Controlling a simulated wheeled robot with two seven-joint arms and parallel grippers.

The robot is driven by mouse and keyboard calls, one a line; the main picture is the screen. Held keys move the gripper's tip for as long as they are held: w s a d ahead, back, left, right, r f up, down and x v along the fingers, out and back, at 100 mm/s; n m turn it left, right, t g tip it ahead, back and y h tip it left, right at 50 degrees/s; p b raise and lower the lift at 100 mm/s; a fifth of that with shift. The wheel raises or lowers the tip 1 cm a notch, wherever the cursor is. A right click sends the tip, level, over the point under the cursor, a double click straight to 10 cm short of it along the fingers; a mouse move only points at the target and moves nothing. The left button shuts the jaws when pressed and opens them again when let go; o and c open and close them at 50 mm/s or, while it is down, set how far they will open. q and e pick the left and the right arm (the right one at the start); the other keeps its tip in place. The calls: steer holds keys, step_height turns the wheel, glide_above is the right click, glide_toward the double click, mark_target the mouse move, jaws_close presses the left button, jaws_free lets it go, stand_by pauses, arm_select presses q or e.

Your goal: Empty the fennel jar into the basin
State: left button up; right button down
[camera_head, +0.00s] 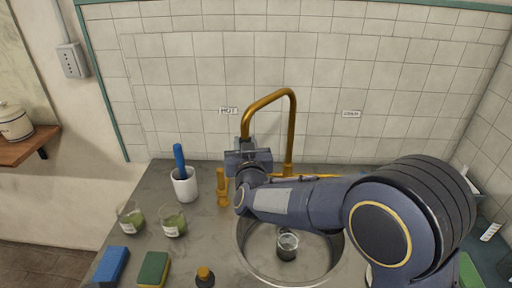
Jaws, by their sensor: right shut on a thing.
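Two small glass jars with green contents and pale labels stand on the counter at left, the left jar (131,219) and the right jar (173,221). I cannot read which is fennel. The round metal basin (243,262) holds a glass jar (287,246) with dark contents or a dark base. My right gripper (247,158) is at the down-turned end of the brass spout (291,125) and looks shut on it; the fingertips are partly hidden. The spout points left from its upright. My left gripper is not in view.
A white pot (184,186) with a blue-handled tool stands behind the jars. A brass tap (222,188) is left of the spout. A blue sponge (112,264), a green-and-yellow sponge (154,269) and a dark bottle (205,277) are in front. My right arm covers the basin's back right.

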steer(key=shift+w+a, duration=0.3)
steer(key=shift+a, duration=0.1)
steer(key=c, duration=1.1)
jaws_free()
steer(key=shift+c, duration=0.2)
steer(key=s+d+b, duration=0.1)
steer(key=s, duration=0.6)
steer(key=shift+s+b, duration=0.35)
steer(key=shift+s, duration=0.05)
